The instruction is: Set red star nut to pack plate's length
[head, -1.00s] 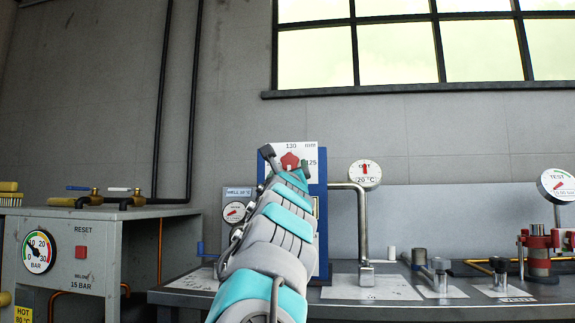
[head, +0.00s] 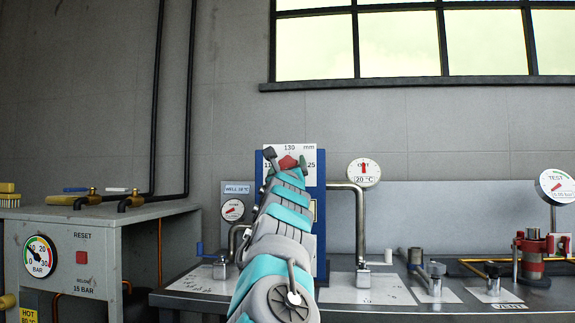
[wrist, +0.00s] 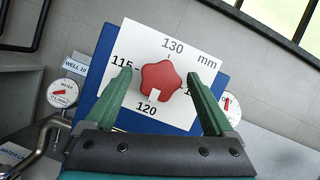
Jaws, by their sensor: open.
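The red star nut (wrist: 161,76) is on a white dial card (wrist: 172,45) marked 115, 120, 130 and mm, on a blue board (wrist: 221,65). In the wrist view its white pointer mark is at its lower edge, by the 120. The nut also shows in the head view (head: 288,163), where the right-hand number reads "25", its first digit covered. My gripper (wrist: 159,76) is open, one green finger on each side of the nut, with gaps visible. I see no readable pack plate; my arm hides much of the board's lower part.
The bench (head: 400,292) carries several valves and a red clamp-like fitting (head: 533,255). A grey RESET cabinet (head: 75,245) is at left.

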